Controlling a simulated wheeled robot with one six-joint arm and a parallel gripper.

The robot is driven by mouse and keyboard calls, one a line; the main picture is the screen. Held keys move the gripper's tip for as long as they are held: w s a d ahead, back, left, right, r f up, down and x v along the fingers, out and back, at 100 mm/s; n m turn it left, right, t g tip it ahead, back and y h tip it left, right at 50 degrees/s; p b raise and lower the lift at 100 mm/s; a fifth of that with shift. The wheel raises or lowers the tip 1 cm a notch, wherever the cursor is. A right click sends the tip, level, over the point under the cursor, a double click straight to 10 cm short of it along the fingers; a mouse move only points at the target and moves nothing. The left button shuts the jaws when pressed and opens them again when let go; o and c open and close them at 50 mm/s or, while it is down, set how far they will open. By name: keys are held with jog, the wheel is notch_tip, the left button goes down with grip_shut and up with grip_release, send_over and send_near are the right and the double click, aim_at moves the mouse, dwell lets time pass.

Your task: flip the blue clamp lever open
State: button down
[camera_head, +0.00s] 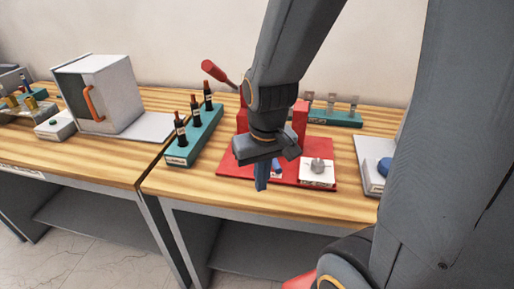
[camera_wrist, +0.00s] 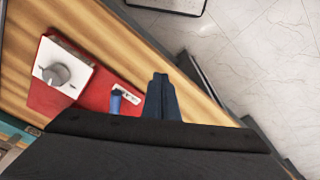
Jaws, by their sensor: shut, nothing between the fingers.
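A blue lever (camera_wrist: 116,103) stands on the red base (camera_wrist: 92,92) in the wrist view, beside a small white label. In the head view a small bit of blue (camera_head: 277,169) shows just right of my fingers, mostly hidden behind my gripper. My gripper (camera_head: 261,187) points down at the front edge of the red base. Its blue fingers are shut and hold nothing. In the wrist view the fingertips (camera_wrist: 160,76) are to the right of the lever, apart from it in the picture. I cannot tell how far the lever is tilted.
A white box with a grey knob (camera_head: 318,170) sits on the base's right side. A red-handled lever (camera_head: 216,71) rises behind. A teal rack with several dark bottles (camera_head: 196,136) is to the left. A blue-knobbed box (camera_head: 383,168) is to the right. The table's front edge is close.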

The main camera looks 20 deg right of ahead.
aim_at(280, 168)
jog(key=shift+w+a, duration=0.25)
jog(key=shift+d, duration=0.1)
jog(key=shift+w+d+m, duration=0.25)
jog(key=shift+m, duration=0.15)
jog(key=w+d+r+m+b, duration=0.1)
jog(key=d+m, duration=0.1)
jog(key=m, duration=0.1)
jog(key=w+d+r+m+y+b, duration=0.1)
jog(key=w+d+m, duration=0.1)
jog(key=d+m, duration=0.1)
jog(key=w+d+r+m+g+b, duration=0.1)
jog(key=w+d+m+b, duration=0.1)
jog(key=d+m, duration=0.1)
jog(key=shift+d+m+y, duration=0.15)
jog(key=shift+m+y, duration=0.15)
jog(key=shift+m, duration=0.6)
jog(key=w+d+r+m+y+b, duration=0.1)
jog(key=d+r+m+b, duration=0.1)
jog(key=d+r+m, duration=0.2)
jog(key=d+m, duration=0.2)
jog(key=m, duration=0.2)
jog(key=shift+w+r+y, duration=0.4)
